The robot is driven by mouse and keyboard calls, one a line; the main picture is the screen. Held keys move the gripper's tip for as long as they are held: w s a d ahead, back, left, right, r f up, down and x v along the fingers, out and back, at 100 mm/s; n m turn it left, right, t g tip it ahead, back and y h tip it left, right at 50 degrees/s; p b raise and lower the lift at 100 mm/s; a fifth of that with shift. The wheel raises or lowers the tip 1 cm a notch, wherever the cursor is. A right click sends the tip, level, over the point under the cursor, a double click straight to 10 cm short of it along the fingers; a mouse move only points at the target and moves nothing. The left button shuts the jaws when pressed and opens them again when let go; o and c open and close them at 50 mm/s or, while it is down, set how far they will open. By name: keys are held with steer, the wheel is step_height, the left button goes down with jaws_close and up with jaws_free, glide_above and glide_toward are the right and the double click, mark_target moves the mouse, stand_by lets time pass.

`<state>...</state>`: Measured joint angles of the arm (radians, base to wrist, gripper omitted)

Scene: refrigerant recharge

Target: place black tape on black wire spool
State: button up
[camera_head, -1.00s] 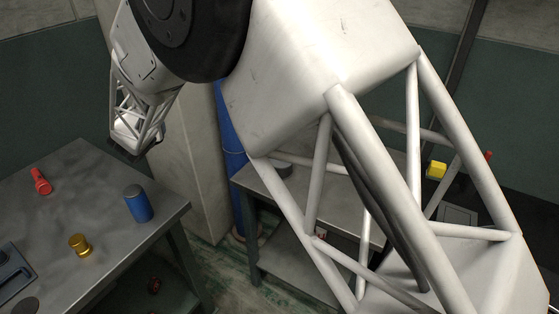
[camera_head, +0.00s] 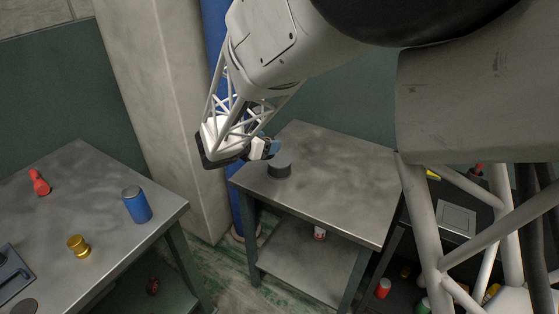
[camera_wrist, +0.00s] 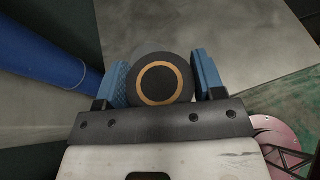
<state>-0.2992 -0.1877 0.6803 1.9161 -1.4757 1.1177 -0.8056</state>
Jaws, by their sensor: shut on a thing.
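My gripper (camera_head: 268,150) is over the near left part of the middle table, its blue fingers shut on the black tape (camera_wrist: 179,83). In the wrist view the tape is a round black disc with a tan ring, between the two blue pads. The black wire spool (camera_head: 279,169) stands upright on the table as a short dark cylinder, right by the fingertips in the head view. The tape cannot be told apart from the spool in the head view, so I cannot tell whether they touch. The spool is not distinguishable in the wrist view.
The middle table (camera_head: 335,190) is otherwise clear on top. A blue pipe (camera_head: 214,35) and pale pillar stand behind its left side. The left table (camera_head: 105,185) holds a blue can (camera_head: 137,205), a gold piece (camera_head: 78,246) and a red item (camera_head: 40,183).

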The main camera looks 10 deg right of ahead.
steer(key=s+d+m+g+h, duration=0.1)
steer(key=s+d+m+g, duration=0.2)
steer(key=s+d, duration=0.35)
step_height(320, 180, down, 6)
steer(key=shift+s+a+r, duration=0.15)
steer(key=shift+r, duration=0.05)
glide_above(281, 159)
steer(key=shift+s+a+f, duration=0.1)
steer(key=shift+f, duration=0.65)
steer(key=shift+f, duration=1.75)
steer(key=shift+f, duration=0.15)
